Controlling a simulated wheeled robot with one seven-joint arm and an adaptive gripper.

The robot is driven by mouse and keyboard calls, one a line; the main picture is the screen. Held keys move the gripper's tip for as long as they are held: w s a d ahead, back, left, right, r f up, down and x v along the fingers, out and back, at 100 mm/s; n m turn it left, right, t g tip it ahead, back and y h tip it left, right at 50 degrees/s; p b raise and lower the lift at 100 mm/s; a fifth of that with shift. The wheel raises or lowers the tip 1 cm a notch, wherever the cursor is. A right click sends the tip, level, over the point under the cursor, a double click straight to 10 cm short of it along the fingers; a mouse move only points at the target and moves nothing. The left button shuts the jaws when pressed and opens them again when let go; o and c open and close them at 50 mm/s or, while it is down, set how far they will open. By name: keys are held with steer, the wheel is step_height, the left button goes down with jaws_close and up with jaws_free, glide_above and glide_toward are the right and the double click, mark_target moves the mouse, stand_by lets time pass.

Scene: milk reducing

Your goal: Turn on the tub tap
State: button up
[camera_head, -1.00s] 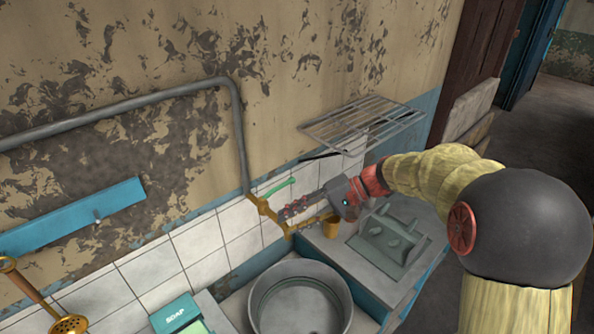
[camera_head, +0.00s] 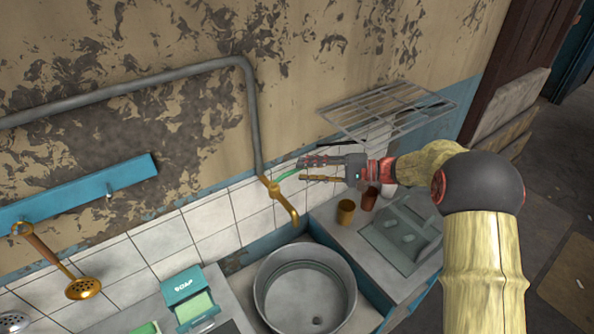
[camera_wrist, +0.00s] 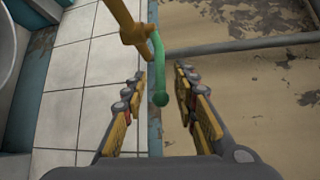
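The brass tub tap (camera_head: 282,200) is on the tiled wall at the end of a grey pipe, its spout pointing over the round metal tub (camera_head: 347,285). Its green lever handle (camera_head: 285,174) sticks out to the right. In the wrist view the brass tap body (camera_wrist: 130,32) is at the top and the green lever (camera_wrist: 158,62) reaches down between my fingers. My gripper (camera_head: 301,169) is open, with one finger on each side of the lever's end. In the wrist view there is a gap between the lever and each finger of my gripper (camera_wrist: 160,80).
A wire rack (camera_head: 385,110) is on the wall above my gripper. A brown cup (camera_head: 345,212) and a reddish cup (camera_head: 369,198) stand on the counter below. A soap box (camera_head: 184,285) is left of the tub.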

mark_target(297, 171)
steer(key=shift+x, duration=1.65)
steer(key=shift+c, duration=0.5)
steer(key=shift+f, duration=0.1)
jaws_close()
steer(key=shift+s+f, duration=0.1)
